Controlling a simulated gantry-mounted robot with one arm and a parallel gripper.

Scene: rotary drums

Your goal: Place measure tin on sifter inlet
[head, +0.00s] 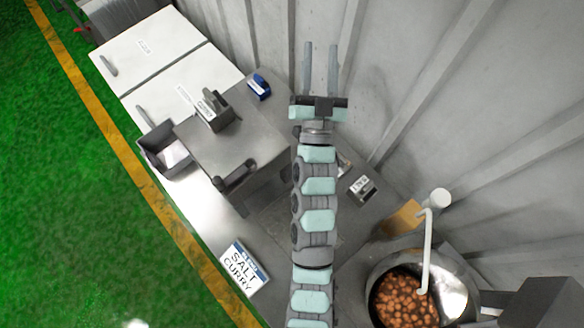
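My gripper (320,45) is raised at the top centre, with two parallel grey fingers apart and nothing between them. A boxy grey metal machine (243,130) stands left of my arm; it may be the sifter, but I see no clear inlet opening. A small grey labelled container (213,112) is on its top. Another small metal container with a white label (362,187) is on the counter right of my arm. I cannot tell which container is the measure tin, as their labels are too small to read surely. My gripper is apart from both.
A small blue object (259,86) lies behind the machine. An open grey bin (165,150) is at its left. A sign reading SALT CURRY (243,270) is in front. A steel drum (452,290) with brown pieces and a white pipe (428,250) stand at right. Ribbed walls close the back.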

